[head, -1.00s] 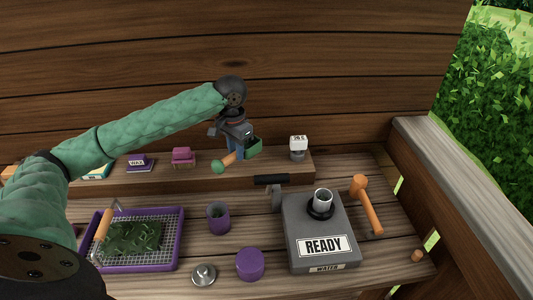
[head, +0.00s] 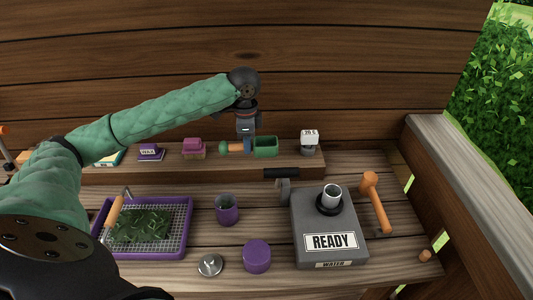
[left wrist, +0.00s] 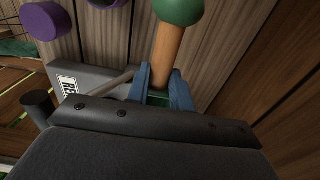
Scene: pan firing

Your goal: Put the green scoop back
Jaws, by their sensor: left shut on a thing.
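The green scoop has a green box-shaped cup (head: 265,147), an orange handle (head: 234,147) and a round green end knob. It lies level at the back shelf (head: 290,163), cup to the right; I cannot tell whether it touches the shelf. My left gripper (head: 248,146) points down and is shut on the scoop's handle close to the cup. In the left wrist view the handle (left wrist: 167,52) and knob (left wrist: 180,10) stick out between the blue fingers (left wrist: 160,88); the cup is mostly hidden there. My right gripper is not in view.
On the shelf stand a wax tin (head: 150,152), a pink block (head: 193,149) and a white-topped shaker (head: 309,140). In front are a purple tray of leaves (head: 187,222), a purple cup (head: 227,212), a purple lid (head: 257,257) and a grey READY box (head: 322,222).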

